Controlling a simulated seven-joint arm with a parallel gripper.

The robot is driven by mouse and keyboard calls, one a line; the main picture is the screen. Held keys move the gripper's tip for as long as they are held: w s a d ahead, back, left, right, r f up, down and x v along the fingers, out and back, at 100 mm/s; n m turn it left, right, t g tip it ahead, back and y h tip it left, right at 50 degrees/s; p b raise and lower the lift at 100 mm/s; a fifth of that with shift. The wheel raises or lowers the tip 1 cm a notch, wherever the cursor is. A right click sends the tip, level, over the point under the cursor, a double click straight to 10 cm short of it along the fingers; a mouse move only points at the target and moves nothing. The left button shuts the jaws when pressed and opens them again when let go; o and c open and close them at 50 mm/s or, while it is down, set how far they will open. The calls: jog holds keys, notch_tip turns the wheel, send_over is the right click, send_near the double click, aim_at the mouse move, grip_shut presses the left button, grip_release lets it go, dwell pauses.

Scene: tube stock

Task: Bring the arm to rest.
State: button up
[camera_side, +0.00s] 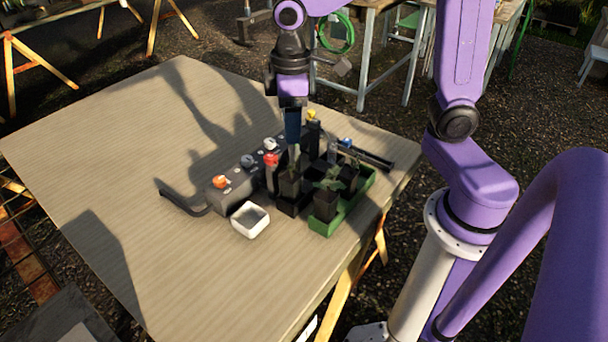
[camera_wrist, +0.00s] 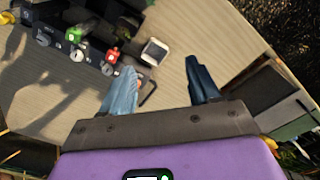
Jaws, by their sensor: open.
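My gripper (camera_side: 293,148) points down over the work area on the table, in front of the grey rack and close above the dark containers. In the wrist view my gripper (camera_wrist: 163,80) has its two blue fingers spread apart. Only bare tabletop shows between them, and nothing is held. In the side view the fingers overlap, and their exact height above the containers is unclear.
A grey rack (camera_side: 228,196) with coloured caps stands on the wooden table (camera_side: 110,170). A white square dish (camera_side: 250,220) is in front of it. A green tray (camera_side: 350,207) holding dark boxes is to the right. The table's left side is clear.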

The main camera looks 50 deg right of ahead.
jog(key=s+d+f+n, duration=0.2)
jog(key=s+n, duration=0.1)
jog(key=s, duration=1.6)
jog(key=shift+n, duration=0.4)
